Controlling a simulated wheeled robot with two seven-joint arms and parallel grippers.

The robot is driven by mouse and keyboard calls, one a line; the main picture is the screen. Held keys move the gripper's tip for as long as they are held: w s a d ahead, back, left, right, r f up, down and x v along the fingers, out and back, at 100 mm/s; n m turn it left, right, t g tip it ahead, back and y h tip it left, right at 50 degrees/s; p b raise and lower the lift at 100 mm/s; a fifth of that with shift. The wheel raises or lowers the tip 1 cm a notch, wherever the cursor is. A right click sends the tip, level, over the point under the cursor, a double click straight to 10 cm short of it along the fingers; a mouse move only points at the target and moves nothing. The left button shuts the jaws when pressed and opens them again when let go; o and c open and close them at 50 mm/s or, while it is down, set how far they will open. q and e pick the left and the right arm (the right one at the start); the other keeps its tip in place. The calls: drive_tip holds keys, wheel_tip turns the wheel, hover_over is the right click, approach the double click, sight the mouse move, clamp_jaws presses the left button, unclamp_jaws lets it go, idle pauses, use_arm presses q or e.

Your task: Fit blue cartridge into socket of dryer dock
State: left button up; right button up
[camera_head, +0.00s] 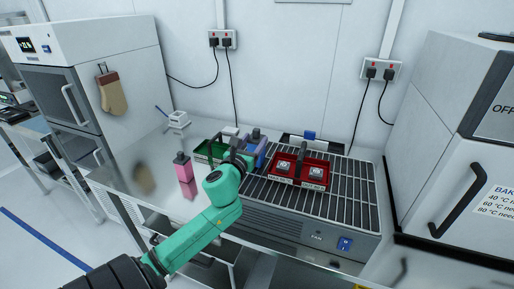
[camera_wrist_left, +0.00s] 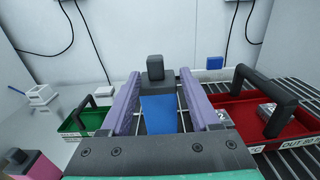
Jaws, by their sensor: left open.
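The blue cartridge (camera_wrist_left: 160,113) has a dark grey block on top and appears upright. In the wrist view it stands between the lavender fingers of my left gripper (camera_wrist_left: 153,100), which is open around it. I cannot tell whether the fingers touch it. In the head view my left gripper (camera_head: 249,152) hides most of the cartridge; its dark top (camera_head: 256,133) shows. I cannot surely identify the dryer dock. A small white stepped block (camera_head: 178,119) stands at the back left, and a blue piece (camera_head: 309,135) sits on a pale base behind the red tray.
A red tray (camera_head: 271,169) with dark handles and two chips lies on the slatted FAN unit (camera_head: 350,190). A green tray (camera_head: 203,152) is left of my gripper. A pink cartridge (camera_head: 185,172) stands on the bench. Bare bench lies around the pink cartridge.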

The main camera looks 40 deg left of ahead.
sight(255, 135)
use_arm(q)
drive_tip(key=shift+w+a+r+p, duration=0.2)
drive_tip(key=shift+w+a, duration=0.15)
drive_tip(key=shift+w, duration=0.25)
drive_tip(key=shift+w+a+r+p, duration=0.2)
drive_tip(key=shift+w+a, duration=0.1)
drive_tip(key=shift+w, duration=0.3)
drive_tip(key=shift+w+a+f, duration=0.15)
drive_tip(key=shift+w+f, duration=0.1)
drive_tip(key=shift+w, duration=0.25)
drive_tip(key=shift+s, duration=0.1)
clamp_jaws()
drive_tip(key=shift+r, duration=0.1)
